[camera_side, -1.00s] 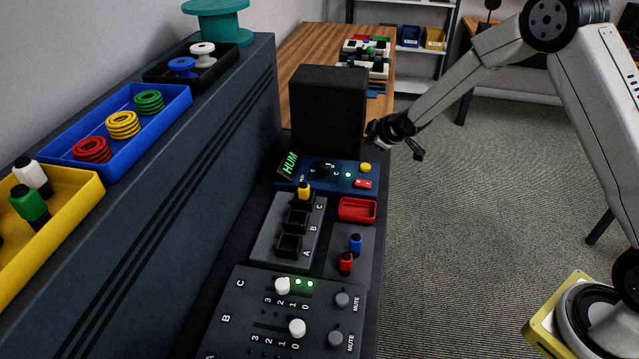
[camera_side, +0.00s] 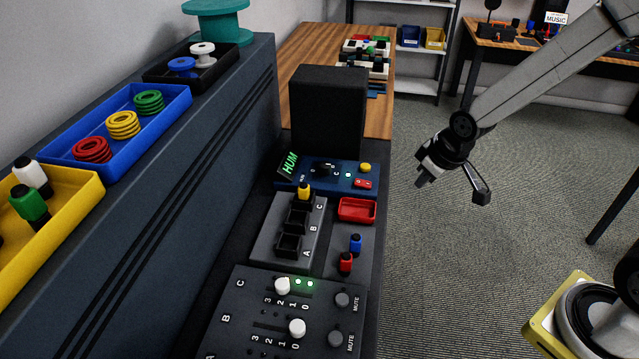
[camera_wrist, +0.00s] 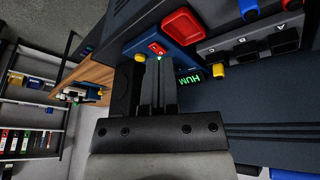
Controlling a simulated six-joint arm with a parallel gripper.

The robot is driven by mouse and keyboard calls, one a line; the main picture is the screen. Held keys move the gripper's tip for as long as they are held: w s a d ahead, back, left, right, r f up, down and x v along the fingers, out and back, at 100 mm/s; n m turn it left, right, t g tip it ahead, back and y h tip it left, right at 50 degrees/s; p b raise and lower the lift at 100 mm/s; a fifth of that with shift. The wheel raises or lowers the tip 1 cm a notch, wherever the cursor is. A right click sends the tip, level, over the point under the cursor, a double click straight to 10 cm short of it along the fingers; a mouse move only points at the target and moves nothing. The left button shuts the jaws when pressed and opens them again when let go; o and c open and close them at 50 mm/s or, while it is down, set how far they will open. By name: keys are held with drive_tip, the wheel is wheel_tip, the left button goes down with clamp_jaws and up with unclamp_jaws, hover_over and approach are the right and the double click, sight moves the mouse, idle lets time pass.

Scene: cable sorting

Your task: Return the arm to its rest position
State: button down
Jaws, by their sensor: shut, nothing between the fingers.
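My gripper (camera_side: 425,172) is shut and empty. In the side view it hangs in the air over the carpet, to the right of the dark work surface and apart from everything on it. In the wrist view my gripper (camera_wrist: 158,75) shows as dark parts in the middle. The blue unit (camera_side: 325,176) with the green HUM display stands on the work surface; it also shows in the wrist view (camera_wrist: 178,52). The black socket block (camera_side: 289,228) has a yellow plug (camera_side: 303,191) in slot C. A blue plug (camera_side: 355,243) and a red plug (camera_side: 346,263) stand beside it.
A black speaker box (camera_side: 328,110) stands behind the blue unit. A red tray (camera_side: 357,209) and a slider mixer (camera_side: 250,300) share the surface. A yellow-framed mount (camera_side: 535,333) is at the lower right. The carpet (camera_side: 450,265) between is clear.

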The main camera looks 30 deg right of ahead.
drive_tip(key=s+a+m+g, duration=0.1)
drive_tip(key=s+m, duration=0.1)
drive_tip(key=s, duration=0.7)
drive_tip(key=shift+a+g, duration=0.3)
drive_tip(key=shift+g, duration=0.1)
